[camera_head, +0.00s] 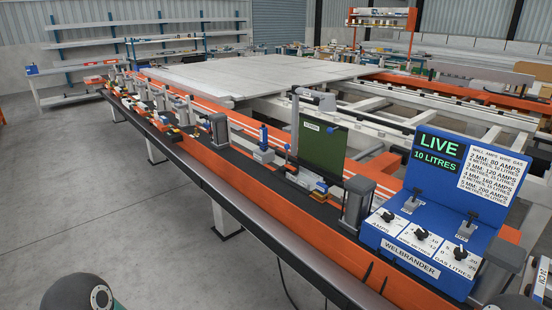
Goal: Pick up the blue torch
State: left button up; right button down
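A small blue upright piece (264,138) stands on a grey block on the bench's dark ledge, left of the green panel (322,146). It may be the blue torch, but it is too small to tell for sure. Another small blue part (320,187) sits low in front of the green panel. Neither of my grippers is in view. No gripper is seen touching the blue pieces.
A blue welder control box (437,205) with dials and a LIVE display stands at right. A grey post (354,205) stands beside it. Several small fixtures line the long orange bench (281,222). The grey floor (120,210) at left is clear.

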aim_at(263, 130)
jog(key=z, duration=1.45)
jog(key=i, duration=0.1)
jog(key=u, duration=3.2)
jog(key=i, duration=4.65)
jog(key=z, duration=1.2)
